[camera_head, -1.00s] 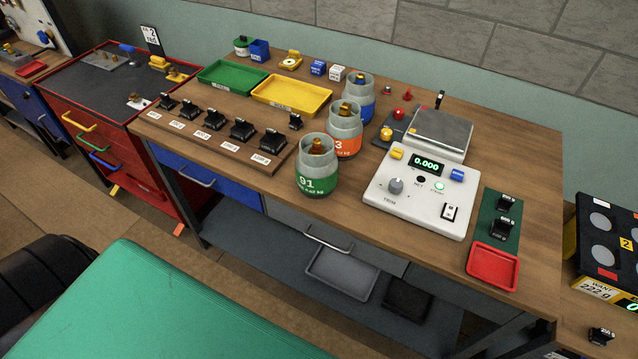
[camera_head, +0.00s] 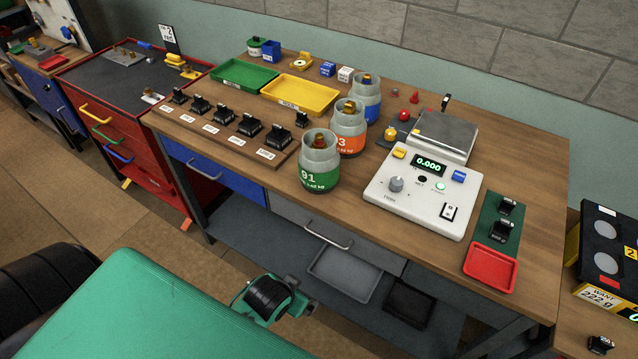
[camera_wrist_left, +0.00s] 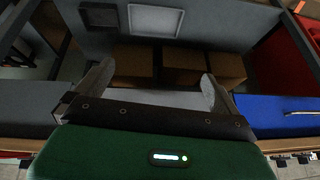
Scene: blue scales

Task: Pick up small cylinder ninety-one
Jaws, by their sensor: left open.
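Small cylinder ninety-one (camera_head: 319,172), grey with a green band marked 91 and a brass valve on top, stands upright near the front edge of the workbench. My left gripper (camera_head: 300,297) shows in the head view in front of the bench, below and apart from the cylinder. In the left wrist view its two fingers (camera_wrist_left: 153,88) are spread apart with nothing between them. The cylinder does not show in the wrist view. My right gripper is not in view.
The orange cylinder (camera_head: 349,140) and blue cylinder (camera_head: 366,110) stand close behind. A white scale (camera_head: 422,197) is to the right, a rack of black weights (camera_head: 235,133) to the left. The bench's front drawers (camera_head: 310,225) and lower shelf face the gripper.

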